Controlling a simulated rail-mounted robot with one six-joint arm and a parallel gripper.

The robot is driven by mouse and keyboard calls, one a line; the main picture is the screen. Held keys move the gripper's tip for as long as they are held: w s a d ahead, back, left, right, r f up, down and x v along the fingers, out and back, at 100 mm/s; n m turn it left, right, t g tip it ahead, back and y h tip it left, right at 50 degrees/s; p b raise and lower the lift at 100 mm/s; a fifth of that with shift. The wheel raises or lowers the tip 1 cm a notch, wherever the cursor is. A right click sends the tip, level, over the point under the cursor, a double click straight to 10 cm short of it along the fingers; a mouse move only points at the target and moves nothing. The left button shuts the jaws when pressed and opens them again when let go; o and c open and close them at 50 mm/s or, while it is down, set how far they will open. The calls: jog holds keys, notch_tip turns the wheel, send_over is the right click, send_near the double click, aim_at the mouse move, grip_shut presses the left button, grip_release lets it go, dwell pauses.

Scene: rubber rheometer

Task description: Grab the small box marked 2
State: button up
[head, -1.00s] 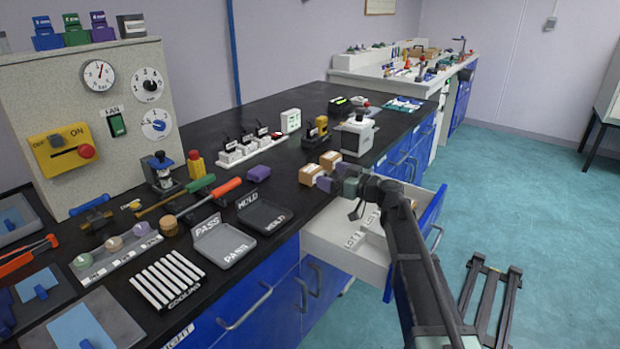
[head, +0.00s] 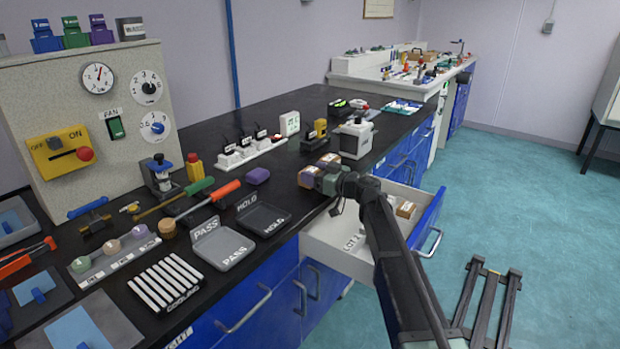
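Two small brown cardboard boxes stand close together on the black bench top near its front edge: a nearer box (head: 307,177) and a farther box (head: 330,159). Another small brown box (head: 406,209) is in the open white drawer. I cannot read which box is marked 2. My gripper (head: 319,183) is low over the bench edge, beside the nearer box and partly in front of it. Its fingers are small and blend with the box, so I cannot tell whether they touch it or how far apart they are.
The open drawer (head: 338,246) juts out below my arm, with a lot label inside. A white machine (head: 355,138) stands behind the boxes. A purple block (head: 258,176) and the dark HOLD tray (head: 263,219) lie to the left. The floor at right holds a dark frame (head: 487,297).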

jog(key=shift+c, duration=1)
jog(key=shift+r, duration=0.1)
